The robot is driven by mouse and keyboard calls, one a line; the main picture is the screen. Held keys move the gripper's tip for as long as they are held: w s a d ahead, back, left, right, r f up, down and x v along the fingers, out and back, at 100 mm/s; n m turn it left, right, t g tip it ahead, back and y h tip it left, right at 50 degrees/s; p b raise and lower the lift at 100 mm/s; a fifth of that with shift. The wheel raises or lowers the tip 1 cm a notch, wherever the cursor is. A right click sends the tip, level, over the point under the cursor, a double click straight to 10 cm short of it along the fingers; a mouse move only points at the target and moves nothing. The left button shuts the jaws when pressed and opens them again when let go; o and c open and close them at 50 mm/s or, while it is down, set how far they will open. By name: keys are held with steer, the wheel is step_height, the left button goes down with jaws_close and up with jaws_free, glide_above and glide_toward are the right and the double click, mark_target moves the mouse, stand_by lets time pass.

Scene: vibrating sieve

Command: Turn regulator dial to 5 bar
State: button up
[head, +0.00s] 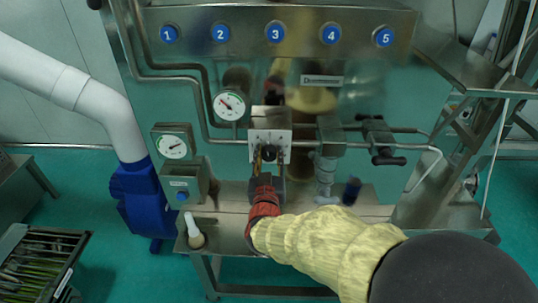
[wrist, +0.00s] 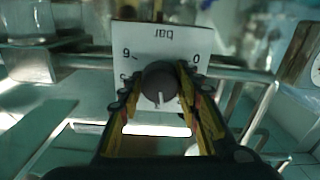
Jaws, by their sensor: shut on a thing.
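The regulator dial (wrist: 159,83) is a round dark knob with a white pointer mark. It sits on a white scale plate (wrist: 158,40), which also shows in the head view (head: 270,124). In the wrist view the plate's "bar" lettering is upside down, with 6 on the left and 0 on the right. The white mark points straight down in that view, away from the lettering. My gripper (wrist: 160,92) is shut on the dial, one yellow-black finger on each side. In the head view my gripper (head: 268,158) is at the plate's lower edge. The fingers hide part of the scale.
Two round gauges, an upper one (head: 229,106) and a lower one (head: 173,146), stand left of the plate. Pipes and a valve handle (head: 389,160) are to the right. A steel shelf (head: 226,240) lies below, with a white-tipped object (head: 193,228). Blue numbered badges (head: 275,32) line the top.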

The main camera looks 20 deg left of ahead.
steer(key=c, duration=0.3)
steer(key=shift+f+m+b, duration=0.1)
steer(key=shift+m+b, duration=0.2)
steer(key=shift+b, duration=0.4)
steer(key=shift+c, duration=0.2)
steer(key=m+b, duration=0.2)
steer(key=b, duration=0.2)
steer(key=shift+f+m+b, duration=0.2)
steer(key=shift+m+b, duration=0.2)
steer(key=m+b, duration=0.4)
steer(key=b, duration=0.2)
steer(key=shift+m+b, duration=0.3)
steer(key=shift+b, duration=0.05)
steer(key=m+b, duration=0.5)
steer(key=b, duration=0.1)
steer(key=shift+b, duration=0.3)
steer(key=m+b, duration=0.4)
steer(key=m, duration=0.1)
steer(key=shift+r+b, duration=0.1)
steer(key=shift+b, duration=0.2)
steer(key=o, duration=1.2)
steer(key=shift+r, duration=0.1)
steer(key=shift+c, duration=0.2)
